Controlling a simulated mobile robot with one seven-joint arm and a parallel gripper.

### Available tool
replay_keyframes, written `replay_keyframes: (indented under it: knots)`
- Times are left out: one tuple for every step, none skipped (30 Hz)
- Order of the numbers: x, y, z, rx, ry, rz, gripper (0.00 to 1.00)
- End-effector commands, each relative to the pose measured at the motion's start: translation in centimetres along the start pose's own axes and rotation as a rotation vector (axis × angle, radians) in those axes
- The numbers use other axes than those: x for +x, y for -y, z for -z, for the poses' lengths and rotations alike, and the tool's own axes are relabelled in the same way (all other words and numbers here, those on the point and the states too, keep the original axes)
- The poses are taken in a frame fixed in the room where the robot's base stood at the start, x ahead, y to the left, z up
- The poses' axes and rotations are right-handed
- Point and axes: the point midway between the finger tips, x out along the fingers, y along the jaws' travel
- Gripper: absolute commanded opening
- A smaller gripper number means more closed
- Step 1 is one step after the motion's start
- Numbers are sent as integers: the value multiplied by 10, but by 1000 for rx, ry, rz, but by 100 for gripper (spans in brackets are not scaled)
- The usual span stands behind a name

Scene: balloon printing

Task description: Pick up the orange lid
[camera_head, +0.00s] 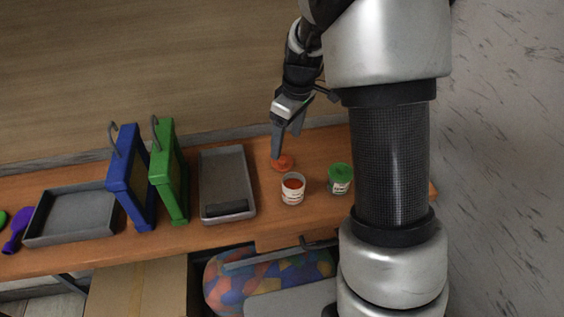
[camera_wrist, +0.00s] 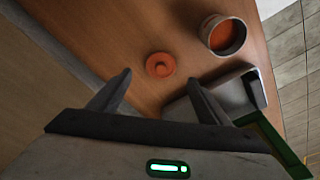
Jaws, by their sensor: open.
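The orange lid (camera_head: 283,162) lies on the wooden table, behind the open jar of orange paint (camera_head: 292,189). In the wrist view the orange lid (camera_wrist: 160,65) lies flat on the wood, a little beyond my fingertips, roughly between their lines. The jar (camera_wrist: 223,35) stands to its right there. My gripper (camera_head: 288,147) is above the table at the lid, pointing down. In the wrist view my gripper (camera_wrist: 160,80) has its two fingers wide apart, with nothing between them. In the head view a finger overlaps the lid's edge; I cannot tell whether they touch.
A grey tray (camera_head: 226,161) with a dark block (camera_head: 227,209) lies left of the lid. A green-lidded jar (camera_head: 340,179) stands to the right. Green (camera_head: 168,171) and blue (camera_head: 131,176) frames stand further left, beside another grey tray (camera_head: 70,238).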

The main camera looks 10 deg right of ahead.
Motion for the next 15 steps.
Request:
replay_keyframes:
  knots:
    - [6, 0, 0, 0, 1, 1, 71]
    - [8, 0, 0, 0, 1, 1, 71]
    - [10, 0, 0, 0, 1, 0, 71]
    - [10, 0, 0, 0, 0, -1, 71]
    - [12, 0, 0, -1, 0, -1, 71]
    - [13, 0, 0, -1, 0, -1, 71]
    - [15, 0, 0, -1, 1, 0, 71]
    - [17, 0, 0, -1, 1, 0, 71]
    - [21, 1, 0, -1, 2, 1, 71]
    - [25, 1, 0, 0, 2, 1, 71]
    - [29, 2, 0, 0, 2, 1, 71]
    - [36, 2, 0, 1, 3, 1, 71]
    - [41, 3, 0, 0, 4, 2, 71]
    - [46, 3, 0, 0, 4, 2, 71]
    - [52, 3, 0, 0, 3, 2, 71]
